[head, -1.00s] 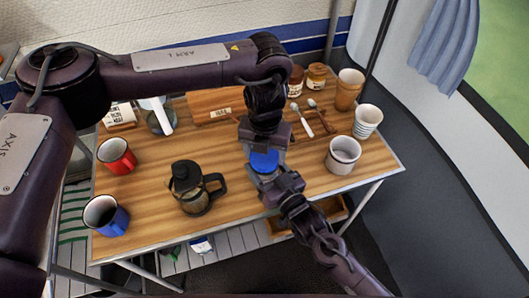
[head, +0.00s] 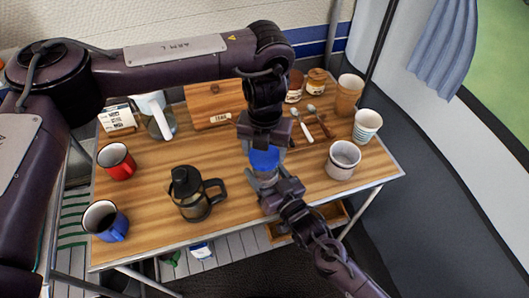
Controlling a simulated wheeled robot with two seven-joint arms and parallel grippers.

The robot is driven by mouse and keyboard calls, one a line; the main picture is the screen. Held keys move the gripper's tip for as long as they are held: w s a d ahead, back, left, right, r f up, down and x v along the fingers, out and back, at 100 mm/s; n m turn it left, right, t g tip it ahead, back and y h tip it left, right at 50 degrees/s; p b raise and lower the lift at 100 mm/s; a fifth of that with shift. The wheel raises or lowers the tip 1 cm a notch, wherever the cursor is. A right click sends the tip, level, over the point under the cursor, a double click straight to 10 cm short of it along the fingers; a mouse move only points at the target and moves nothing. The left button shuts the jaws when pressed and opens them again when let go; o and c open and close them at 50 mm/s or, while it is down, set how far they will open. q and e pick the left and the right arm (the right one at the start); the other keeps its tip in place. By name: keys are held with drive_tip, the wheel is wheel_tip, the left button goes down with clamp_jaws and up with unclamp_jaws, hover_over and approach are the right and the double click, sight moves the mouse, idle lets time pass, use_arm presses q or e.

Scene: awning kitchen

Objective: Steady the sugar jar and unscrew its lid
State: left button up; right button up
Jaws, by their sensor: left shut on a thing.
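The sugar jar (head: 263,173) stands upright near the table's front edge, right of the coffee press, and is mostly hidden by my grippers. Its blue lid (head: 265,160) shows just under my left gripper. My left gripper (head: 264,147) points down from above and is shut on the lid. My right gripper (head: 268,184) reaches in from the front right, low at the jar's body. Its fingers are too hidden to tell whether they are closed on the jar.
A coffee press (head: 195,202) stands left of the jar, and a grey-white cup (head: 342,160) to the right. Spoons (head: 306,131) lie behind. Red (head: 117,163) and blue (head: 107,222) mugs stand at the left.

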use_arm(q)
wheel_tip(320, 180, up, 3)
drive_tip(key=shift+f, duration=0.2)
use_arm(e)
drive_tip(key=shift+f, duration=0.1)
drive_tip(key=o, duration=2)
drive_tip(key=shift+c, duration=0.2)
